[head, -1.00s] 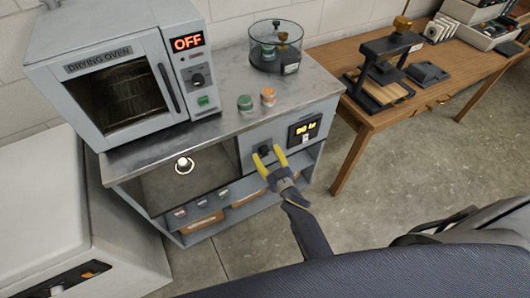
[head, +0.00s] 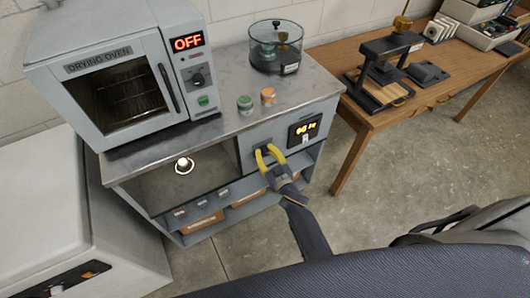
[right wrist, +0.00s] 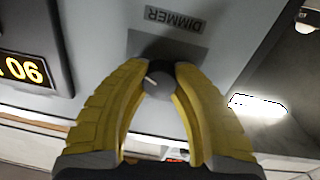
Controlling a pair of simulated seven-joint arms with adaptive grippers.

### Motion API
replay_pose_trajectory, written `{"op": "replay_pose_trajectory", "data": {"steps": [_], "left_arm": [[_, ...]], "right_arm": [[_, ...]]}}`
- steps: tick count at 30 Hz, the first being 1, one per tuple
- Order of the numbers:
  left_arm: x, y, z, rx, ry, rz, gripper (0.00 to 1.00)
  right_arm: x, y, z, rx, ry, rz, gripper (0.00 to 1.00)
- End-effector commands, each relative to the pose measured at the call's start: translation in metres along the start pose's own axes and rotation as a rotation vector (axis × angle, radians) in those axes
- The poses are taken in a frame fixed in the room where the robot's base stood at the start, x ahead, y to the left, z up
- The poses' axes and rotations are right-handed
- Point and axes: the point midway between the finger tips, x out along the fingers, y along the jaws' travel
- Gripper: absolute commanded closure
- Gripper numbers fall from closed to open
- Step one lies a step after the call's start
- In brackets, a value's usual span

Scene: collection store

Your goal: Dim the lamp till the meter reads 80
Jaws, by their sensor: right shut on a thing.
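The dimmer knob (right wrist: 157,84) is a dark round knob with a pale pointer line, below an upside-down DIMMER label in the right wrist view. My right gripper (head: 269,150), with yellow fingers, is shut on it at the cabinet front; the fingers (right wrist: 160,84) hold it from both sides. The meter (head: 304,130) is a black panel with yellow digits right of the knob. Its upside-down display (right wrist: 24,69) in the right wrist view seems to read 90; in the head view the digits are blurred. The lamp (head: 184,165) glows white in the open bay. My left gripper is not in view.
A drying oven (head: 120,85) showing OFF stands on the cabinet top (head: 215,130). A green jar (head: 245,104), an orange jar (head: 268,96) and a clear round container (head: 276,50) stand there too. A wooden table (head: 440,75) with a press is at the right.

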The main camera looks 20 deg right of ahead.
Motion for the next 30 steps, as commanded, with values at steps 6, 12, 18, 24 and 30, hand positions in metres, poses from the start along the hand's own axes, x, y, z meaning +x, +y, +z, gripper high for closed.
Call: {"op": "replay_pose_trajectory", "data": {"steps": [6, 12, 18, 24, 30], "left_arm": [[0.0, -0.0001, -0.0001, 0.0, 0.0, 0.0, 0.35], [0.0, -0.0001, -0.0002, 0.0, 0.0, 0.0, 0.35], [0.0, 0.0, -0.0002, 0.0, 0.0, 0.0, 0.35], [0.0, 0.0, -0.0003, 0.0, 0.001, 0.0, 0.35], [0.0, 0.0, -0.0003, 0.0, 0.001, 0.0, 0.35]], "right_arm": [[-0.0003, -0.0006, 0.0005, -0.007, 0.0, -0.001, 1.0], [-0.0003, -0.0007, 0.0009, -0.101, 0.004, 0.0, 1.0], [-0.0004, -0.0008, 0.0012, -0.174, 0.008, 0.0, 1.0], [-0.0005, -0.0009, 0.0013, -0.181, 0.008, 0.0, 1.0], [-0.0006, -0.001, 0.0013, -0.18, 0.008, 0.0, 0.66]]}}
